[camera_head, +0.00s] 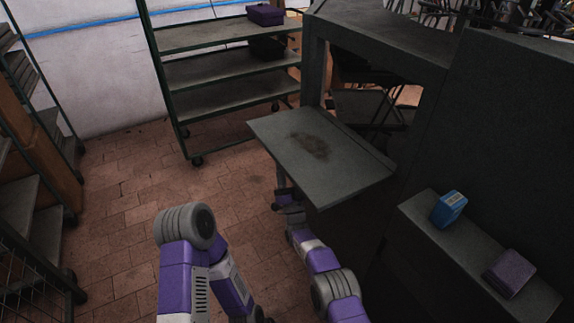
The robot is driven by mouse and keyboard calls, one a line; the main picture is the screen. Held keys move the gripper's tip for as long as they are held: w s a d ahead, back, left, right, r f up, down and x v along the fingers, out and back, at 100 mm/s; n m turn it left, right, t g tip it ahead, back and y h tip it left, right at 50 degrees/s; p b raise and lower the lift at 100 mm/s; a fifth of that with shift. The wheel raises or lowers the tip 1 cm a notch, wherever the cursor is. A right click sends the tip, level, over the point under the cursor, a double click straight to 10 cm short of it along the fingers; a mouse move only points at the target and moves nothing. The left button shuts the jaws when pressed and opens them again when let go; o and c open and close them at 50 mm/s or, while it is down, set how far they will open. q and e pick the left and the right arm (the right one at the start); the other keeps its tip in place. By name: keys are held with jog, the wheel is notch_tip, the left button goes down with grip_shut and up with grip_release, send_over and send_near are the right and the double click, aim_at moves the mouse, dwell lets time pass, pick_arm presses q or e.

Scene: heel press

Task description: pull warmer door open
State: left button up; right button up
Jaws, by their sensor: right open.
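The warmer (385,40) is a large dark grey cabinet at the right. Its door appears to be the flat grey panel (275,130) that lies lowered, about level, in front of the opening, with a dark brown stain on its upper face. My right gripper (281,180) is open at the panel's near left edge, partly hidden by the panel; I cannot tell whether it touches. My left arm (182,270) is folded at the lower left, and its gripper is not in view.
A grey ledge (420,215) at the right holds a blue box (449,209) and a purple box (510,273). A green wheeled shelf rack (215,75) stands behind, with a purple bin (265,14) on top. Another rack (40,215) is at left. The tiled floor between is clear.

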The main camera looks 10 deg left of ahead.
jog(key=p+v, duration=0.1)
jog(key=v, duration=0.5)
jog(key=shift+p, duration=0.35)
jog(key=shift+w+d+f, duration=0.1)
jog(key=shift+d+f, duration=0.05)
jog(key=w+d+f+m+g+h, duration=0.25)
jog(key=d+f+g+h, duration=0.5)
jog(key=d+f, duration=0.8)
jog(key=s+d+f+g+h, duration=0.2)
jog(key=s+d+f+g, duration=0.2)
jog(key=s+f, duration=0.25)
jog(key=s+d+f+m+g, duration=0.1)
jog(key=s+d+f+g, duration=0.15)
jog(key=s, duration=0.65)
jog(key=s+d+f+g, duration=0.15)
jog(key=s+g, duration=0.25)
jog(key=s, duration=0.4)
jog(key=s+r+g+y, duration=0.1)
jog(key=s+r+g, duration=0.2)
jog(key=s, duration=1.4)
jog(key=shift+s+d+g+y+p, duration=0.25)
jog(key=shift+d+g+y+p, duration=0.15)
jog(key=shift+g, duration=0.8)
